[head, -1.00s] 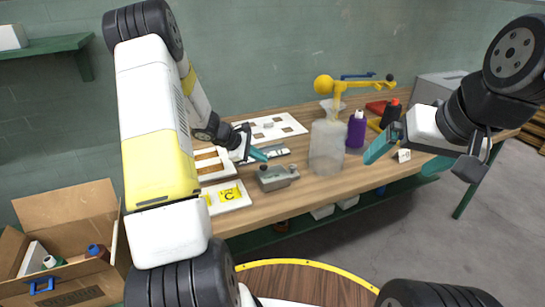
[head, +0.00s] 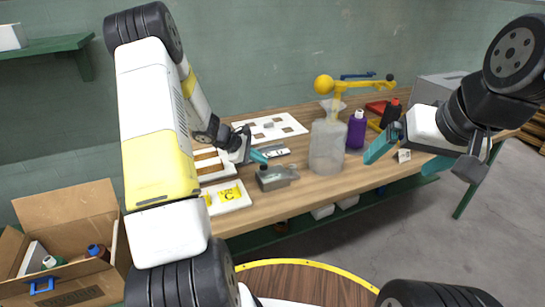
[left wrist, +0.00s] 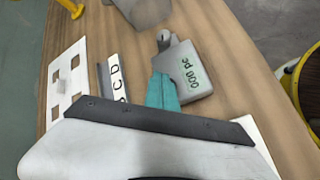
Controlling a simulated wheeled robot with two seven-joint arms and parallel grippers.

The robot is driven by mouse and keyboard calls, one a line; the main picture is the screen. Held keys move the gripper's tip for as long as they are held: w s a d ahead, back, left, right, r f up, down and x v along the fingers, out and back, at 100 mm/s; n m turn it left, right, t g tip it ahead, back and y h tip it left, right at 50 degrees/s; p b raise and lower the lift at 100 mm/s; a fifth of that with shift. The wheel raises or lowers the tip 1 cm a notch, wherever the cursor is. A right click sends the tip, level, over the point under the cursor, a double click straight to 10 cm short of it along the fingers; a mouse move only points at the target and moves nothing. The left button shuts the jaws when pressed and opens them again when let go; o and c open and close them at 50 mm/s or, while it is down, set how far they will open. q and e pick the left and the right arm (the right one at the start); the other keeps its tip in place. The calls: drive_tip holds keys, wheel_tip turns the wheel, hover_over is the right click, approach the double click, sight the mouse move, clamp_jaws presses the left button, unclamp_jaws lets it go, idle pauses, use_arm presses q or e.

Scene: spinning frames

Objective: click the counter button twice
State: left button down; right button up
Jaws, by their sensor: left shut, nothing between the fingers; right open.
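The counter is a small grey box (head: 277,180) on the workbench, in front of the clear container. In the left wrist view the grey counter (left wrist: 187,72) shows a green digit display, with a small grey knob (left wrist: 163,37) at one end. My left gripper (head: 260,158) is shut and empty, its teal fingertips at the counter's left top side. In the left wrist view the shut fingertips (left wrist: 162,88) overlap the counter's edge and hide part of its top. I cannot tell whether they touch the button. My right gripper (head: 383,146) is open and empty, over the bench's right part.
A translucent container (head: 327,148) stands close behind the counter's right side, with a yellow arm (head: 345,86) above it. A white tray with a yellow card (head: 231,195) lies left of the counter.

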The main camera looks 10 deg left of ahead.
sight(261, 167)
use_arm(q)
drive_tip(key=shift+f, duration=0.65)
idle(0.7)
idle(0.3)
drive_tip(key=shift+r, duration=1.05)
drive_tip(key=shift+r, duration=2.5)
